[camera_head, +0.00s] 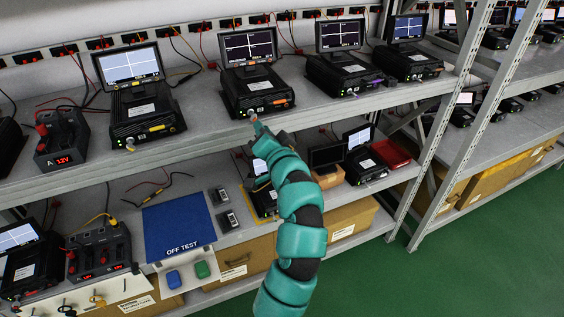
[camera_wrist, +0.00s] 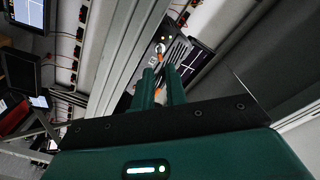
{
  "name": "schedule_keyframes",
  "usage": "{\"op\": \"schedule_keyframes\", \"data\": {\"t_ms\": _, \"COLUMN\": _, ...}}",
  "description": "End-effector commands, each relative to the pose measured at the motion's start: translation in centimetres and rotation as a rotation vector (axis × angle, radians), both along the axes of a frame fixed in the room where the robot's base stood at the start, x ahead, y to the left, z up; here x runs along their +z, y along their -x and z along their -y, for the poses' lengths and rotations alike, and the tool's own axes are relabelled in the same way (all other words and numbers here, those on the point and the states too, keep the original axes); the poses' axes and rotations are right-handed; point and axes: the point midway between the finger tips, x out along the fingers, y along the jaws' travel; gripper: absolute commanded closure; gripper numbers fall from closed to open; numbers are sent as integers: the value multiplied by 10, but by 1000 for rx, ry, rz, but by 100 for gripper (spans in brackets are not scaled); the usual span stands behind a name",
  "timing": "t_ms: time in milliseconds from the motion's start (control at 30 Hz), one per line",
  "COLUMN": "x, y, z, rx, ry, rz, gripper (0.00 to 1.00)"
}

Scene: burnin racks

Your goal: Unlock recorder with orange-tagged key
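Several black recorders with screens stand along the upper shelf. One recorder (camera_head: 255,92), with an orange label (camera_head: 280,102) on its front, is right above my gripper (camera_head: 257,128). In the wrist view its dark front (camera_wrist: 178,52) lies just beyond my fingertips (camera_wrist: 160,72). The two green fingers are close together with a narrow gap. A small orange and pale piece (camera_wrist: 160,48), which looks like the orange-tagged key, shows at their tips against the recorder's front. The fingers hide part of it, and I cannot tell how far it sits in the lock.
Neighbouring recorders stand left (camera_head: 148,118) and right (camera_head: 342,74) of this one. On the lower shelf are a blue OFF TEST mat (camera_head: 178,222) and a key panel (camera_head: 105,292). Green floor is clear at right.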

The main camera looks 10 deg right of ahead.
Motion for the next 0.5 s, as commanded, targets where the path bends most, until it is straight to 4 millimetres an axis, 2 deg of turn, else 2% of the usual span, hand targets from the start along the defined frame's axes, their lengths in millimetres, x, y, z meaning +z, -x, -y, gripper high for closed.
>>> {"op": "schedule_keyframes", "data": {"t_ms": 200, "x": 3, "y": 31, "z": 8, "rx": 1, "ry": -1, "rz": -1, "gripper": 86}}
{"op": "schedule_keyframes", "data": {"t_ms": 500, "x": 6, "y": 38, "z": 13, "rx": -9, "ry": 11, "rz": 1, "gripper": 86}}
